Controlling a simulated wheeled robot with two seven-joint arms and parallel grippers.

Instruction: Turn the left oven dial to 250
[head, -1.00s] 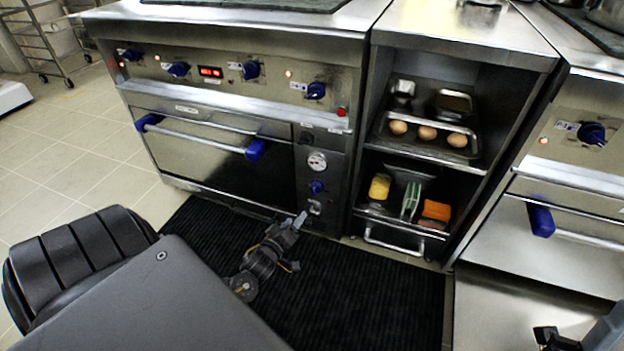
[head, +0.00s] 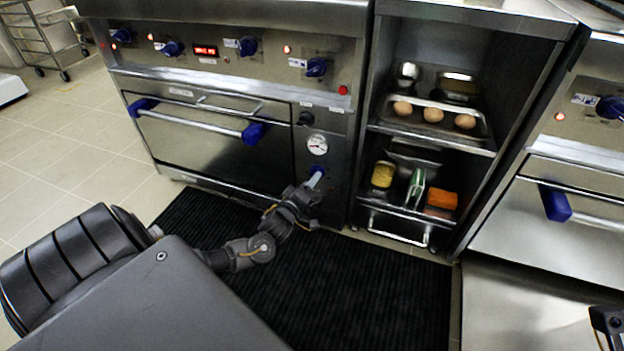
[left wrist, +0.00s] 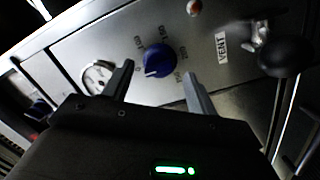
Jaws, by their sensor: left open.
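The left oven dial is a round blue knob (left wrist: 159,60) on the steel panel, ringed by printed numbers. In the left wrist view its white mark points to the lower left, near the 0; the other numbers are hard to read. My left gripper (left wrist: 156,84) is open, with one finger on either side below the knob, and no contact is clear. In the head view my left gripper (head: 316,180) is in front of the dial and mostly hides it. A dark part of my right gripper (head: 608,320) shows at the lower right edge; its jaws are unclear.
A round gauge (head: 317,144) sits just above the dial. A VENT label (left wrist: 221,48) and a dark round knob (left wrist: 286,57) are to the right in the wrist view. The oven handle (head: 190,122) is left. An open shelf (head: 430,155) holds eggs and sponges.

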